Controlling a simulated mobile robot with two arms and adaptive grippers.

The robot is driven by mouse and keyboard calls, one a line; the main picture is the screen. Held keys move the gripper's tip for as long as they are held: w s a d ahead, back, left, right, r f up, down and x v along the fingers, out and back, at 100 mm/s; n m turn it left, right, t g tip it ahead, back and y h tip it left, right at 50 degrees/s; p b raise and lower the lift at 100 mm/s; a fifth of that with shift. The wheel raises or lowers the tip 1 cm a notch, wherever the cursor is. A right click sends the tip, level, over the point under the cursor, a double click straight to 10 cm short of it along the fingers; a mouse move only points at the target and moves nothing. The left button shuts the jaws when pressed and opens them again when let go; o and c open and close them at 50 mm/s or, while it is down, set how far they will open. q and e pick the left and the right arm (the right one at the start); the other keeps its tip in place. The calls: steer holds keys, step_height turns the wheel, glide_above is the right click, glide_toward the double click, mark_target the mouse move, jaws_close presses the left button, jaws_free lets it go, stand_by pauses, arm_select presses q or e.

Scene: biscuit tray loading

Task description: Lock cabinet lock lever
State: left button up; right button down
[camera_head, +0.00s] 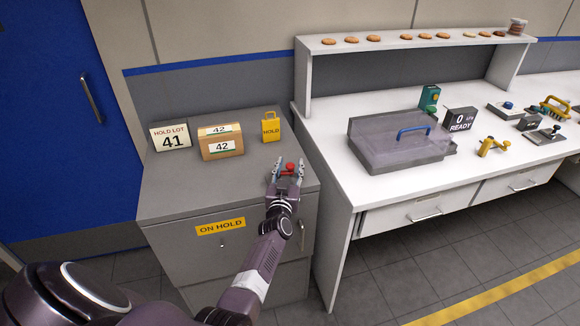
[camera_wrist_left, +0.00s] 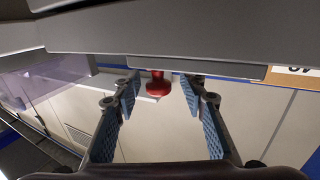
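The grey cabinet (camera_head: 160,195) stands at the left with a yellow "ON HOLD" label (camera_head: 221,226) on its front. A red knob (camera_head: 290,167), which looks like the lock lever's, shows near the right side of the cabinet top. My left gripper (camera_head: 288,165) is open over the cabinet top, with the knob between or just beyond its fingertips. In the left wrist view the spread blue-padded fingers (camera_wrist_left: 160,88) are on either side of the red knob (camera_wrist_left: 158,86), with gaps on both sides. The lever's base is hidden. My right gripper is not in view.
A "HOLD LOT 41" sign (camera_head: 171,137), a cardboard box (camera_head: 221,141) and a yellow "HOLD" tag (camera_head: 271,128) stand at the back of the cabinet top. A white workbench (camera_head: 335,165) with a clear-lidded case (camera_head: 375,155) adjoins at the right. The cabinet top's left front is clear.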

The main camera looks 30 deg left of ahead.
arm_select(q)
steer(key=shift+s+d+f, duration=0.1)
steer(key=v, duration=1.1)
steer(key=shift+s, duration=0.4)
steer(key=shift+d, duration=0.1)
steer(key=s+d+f+m+g+h, duration=0.1)
steer(key=s+d+f+m+h, duration=0.3)
steer(key=f, duration=0.6)
steer(key=d+f+n+g+h, duration=0.1)
steer(key=d+f+g, duration=0.1)
steer(key=d+f, duration=0.55)
steer(key=s+d+f+m+g+h+b, duration=0.1)
steer(key=s+d+f+g, duration=0.1)
steer(key=s+f, duration=0.45)
steer(key=s+d+f+m+g+h+b, duration=0.15)
steer(key=s+f, duration=0.25)
steer(key=f, duration=0.6)
steer(key=s+d+f+g, duration=0.3)
steer(key=s+f+g, duration=0.1)
steer(key=s+f, duration=0.95)
steer(key=s+a+f+m+g, duration=0.1)
steer(key=s+f+g, duration=0.1)
steer(key=s, duration=0.9)
steer(key=s+a+f+m+g, duration=0.1)
steer(key=s+a+f+g, duration=0.1)
steer(key=s, duration=1)
steer(key=shift+f+g, duration=0.35)
steer(key=shift+f, duration=0.2)
